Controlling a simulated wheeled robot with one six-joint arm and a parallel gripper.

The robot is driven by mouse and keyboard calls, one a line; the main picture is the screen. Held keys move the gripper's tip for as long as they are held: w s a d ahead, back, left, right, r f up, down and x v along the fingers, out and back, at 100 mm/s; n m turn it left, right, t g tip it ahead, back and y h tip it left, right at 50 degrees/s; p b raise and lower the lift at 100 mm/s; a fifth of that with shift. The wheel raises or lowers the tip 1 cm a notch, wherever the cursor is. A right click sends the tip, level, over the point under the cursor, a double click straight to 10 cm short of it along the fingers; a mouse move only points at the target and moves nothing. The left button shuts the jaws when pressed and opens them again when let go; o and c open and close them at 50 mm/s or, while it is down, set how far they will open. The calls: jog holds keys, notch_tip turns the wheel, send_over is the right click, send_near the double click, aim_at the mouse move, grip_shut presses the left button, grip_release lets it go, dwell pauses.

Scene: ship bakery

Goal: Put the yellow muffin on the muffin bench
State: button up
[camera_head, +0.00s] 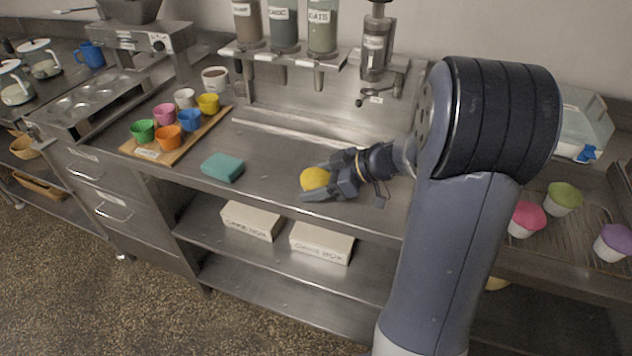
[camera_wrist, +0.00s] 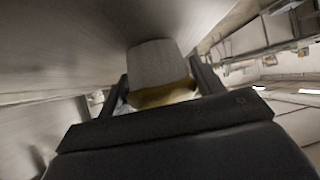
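The yellow muffin (camera_head: 315,179) has a yellow top and is between the fingers of my gripper (camera_head: 325,184), over the front part of the steel counter. The wrist view shows its pale cup and yellow top (camera_wrist: 162,75) between the two dark fingers (camera_wrist: 163,88), which look closed on its sides. I cannot tell whether its base touches the counter. At the right, a bench with a wire rack (camera_head: 590,245) bears a pink muffin (camera_head: 526,219), a green muffin (camera_head: 563,198) and a purple muffin (camera_head: 613,243). My arm hides part of the space between.
A teal block (camera_head: 222,167) lies left of the muffin. Coloured cups stand on a wooden board (camera_head: 185,150). Dispensers (camera_head: 322,30) stand behind. White boxes (camera_head: 321,243) sit on the shelf below. A clear bin (camera_head: 583,120) stands behind the rack. Bare rack shows between the muffins.

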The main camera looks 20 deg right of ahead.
jog(key=o, duration=0.5)
jog(key=shift+r, duration=0.2)
jog(key=shift+d+r+p, duration=0.1)
jog(key=shift+r+p, duration=0.05)
jog(key=shift+p, duration=0.25)
jog(key=b+v, duration=0.1)
jog(key=v, duration=1)
jog(key=shift+s+d+r, duration=0.1)
jog(key=shift+s+d, duration=0.1)
jog(key=shift+d, duration=0.1)
